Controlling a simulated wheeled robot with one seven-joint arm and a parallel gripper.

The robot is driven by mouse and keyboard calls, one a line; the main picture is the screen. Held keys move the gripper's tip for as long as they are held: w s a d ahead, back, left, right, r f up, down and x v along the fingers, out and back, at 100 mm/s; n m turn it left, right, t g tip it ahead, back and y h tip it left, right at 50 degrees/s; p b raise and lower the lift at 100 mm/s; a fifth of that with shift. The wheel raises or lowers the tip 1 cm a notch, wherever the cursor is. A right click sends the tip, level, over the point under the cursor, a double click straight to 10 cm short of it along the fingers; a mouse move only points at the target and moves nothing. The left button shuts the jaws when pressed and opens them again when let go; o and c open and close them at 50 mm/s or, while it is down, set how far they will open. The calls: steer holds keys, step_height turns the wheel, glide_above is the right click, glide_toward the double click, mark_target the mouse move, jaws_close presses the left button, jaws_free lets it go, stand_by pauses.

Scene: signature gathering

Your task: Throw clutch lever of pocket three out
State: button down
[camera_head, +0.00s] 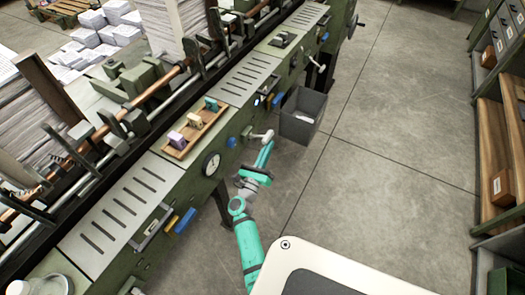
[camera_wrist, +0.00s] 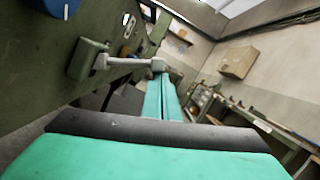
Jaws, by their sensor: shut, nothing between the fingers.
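A grey clutch lever (camera_head: 262,135) sticks out from the green machine front, beside the grey bin. No pocket number is readable.
A grey open bin (camera_head: 303,116) hangs or stands just right of the lever. A wooden tray (camera_head: 193,137) lies on top. Floor to the right is clear.

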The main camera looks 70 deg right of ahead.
steer(key=shift+w+d+r, duration=0.1)
steer(key=shift+r, duration=0.25)
stand_by(0.3)
steer(key=s+a+f, duration=0.2)
steer(key=a+f, duration=0.4)
steer(key=a, duration=0.4)
steer(key=shift+f, duration=0.2)
steer(key=shift+w+a, duration=0.15)
